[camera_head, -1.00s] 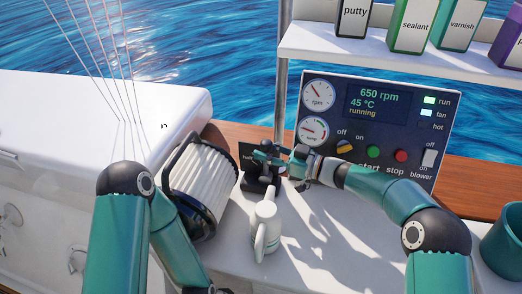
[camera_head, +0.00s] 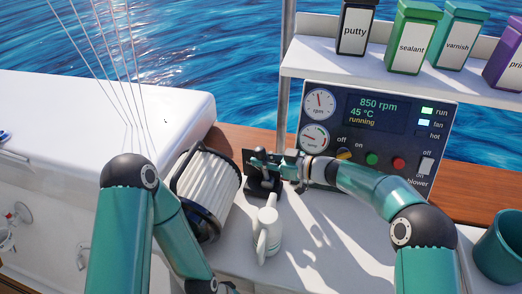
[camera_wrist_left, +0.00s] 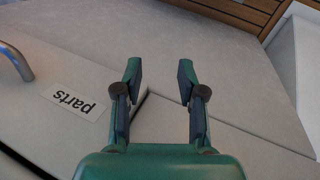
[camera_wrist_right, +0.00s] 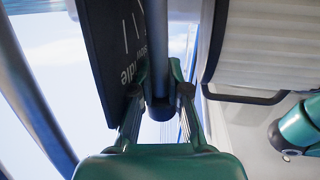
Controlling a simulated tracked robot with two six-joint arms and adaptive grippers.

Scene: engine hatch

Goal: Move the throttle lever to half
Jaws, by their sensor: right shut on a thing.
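The throttle lever stands on a black base (camera_head: 262,188) left of the control panel (camera_head: 375,135), with a dark scale plate (camera_head: 246,160) beside it. My right gripper (camera_head: 268,160) is shut on the lever. In the right wrist view the lever is a dark rod (camera_wrist_right: 157,50) between the fingers (camera_wrist_right: 160,85), close to the lettered scale plate (camera_wrist_right: 112,50). The panel display (camera_head: 377,112) reads 850 rpm, 45 °C, running. The lever's exact place on the scale cannot be read. My left gripper (camera_wrist_left: 160,75) is open and empty above a pale surface with a "parts" label (camera_wrist_left: 76,101).
A teal cup (camera_head: 500,245) is at the right edge. A shelf (camera_head: 400,80) with several labelled containers hangs above the panel.

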